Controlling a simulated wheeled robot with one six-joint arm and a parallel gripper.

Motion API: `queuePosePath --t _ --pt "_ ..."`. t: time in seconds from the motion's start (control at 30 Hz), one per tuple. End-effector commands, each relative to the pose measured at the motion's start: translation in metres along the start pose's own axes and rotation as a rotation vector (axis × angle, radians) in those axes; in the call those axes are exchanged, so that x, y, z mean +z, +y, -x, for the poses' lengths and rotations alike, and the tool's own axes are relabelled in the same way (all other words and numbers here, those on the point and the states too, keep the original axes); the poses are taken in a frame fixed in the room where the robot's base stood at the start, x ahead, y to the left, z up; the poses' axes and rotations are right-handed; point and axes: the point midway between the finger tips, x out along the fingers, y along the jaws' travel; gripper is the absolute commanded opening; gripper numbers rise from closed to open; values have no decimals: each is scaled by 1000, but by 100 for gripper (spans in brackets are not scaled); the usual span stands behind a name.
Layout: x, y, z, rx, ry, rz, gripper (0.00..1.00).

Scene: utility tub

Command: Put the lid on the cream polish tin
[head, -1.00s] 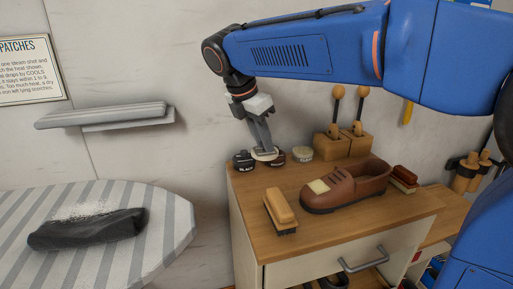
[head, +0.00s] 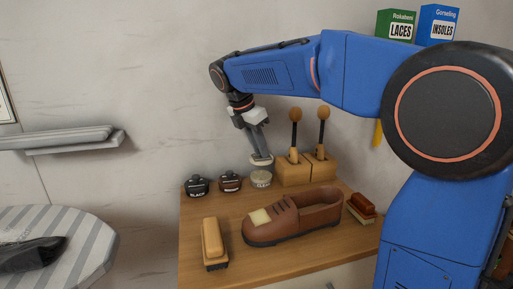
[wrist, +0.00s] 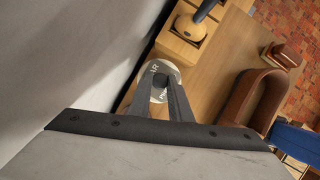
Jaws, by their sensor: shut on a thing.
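The cream polish tin (head: 261,180) stands on the wooden cabinet top, just left of the wooden brush blocks. My gripper (head: 262,156) points down above it, shut on a pale round lid (head: 260,162). In the head view the lid is just over the tin, with what looks like a small gap between them. In the wrist view a pale lettered disc (wrist: 158,66) shows around my fingertips (wrist: 163,86), which hide part of it. There I cannot tell the lid from the tin below.
A black tin (head: 196,187) and a brown tin (head: 230,182) stand to the left. Wooden blocks (head: 294,171) with upright daubers are close on the right. A brown shoe (head: 300,216), a tan brush (head: 213,243) and a red-brown brush (head: 361,205) lie in front. The wall is close behind.

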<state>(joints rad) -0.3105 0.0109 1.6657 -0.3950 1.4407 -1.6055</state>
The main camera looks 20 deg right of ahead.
Motion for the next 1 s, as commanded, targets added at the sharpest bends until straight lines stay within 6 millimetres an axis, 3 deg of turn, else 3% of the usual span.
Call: queuePosePath --t 0.6,1.0 --pt "-19 0 -44 -2 0 1 0" --pt "-23 0 -54 -1 0 1 0"
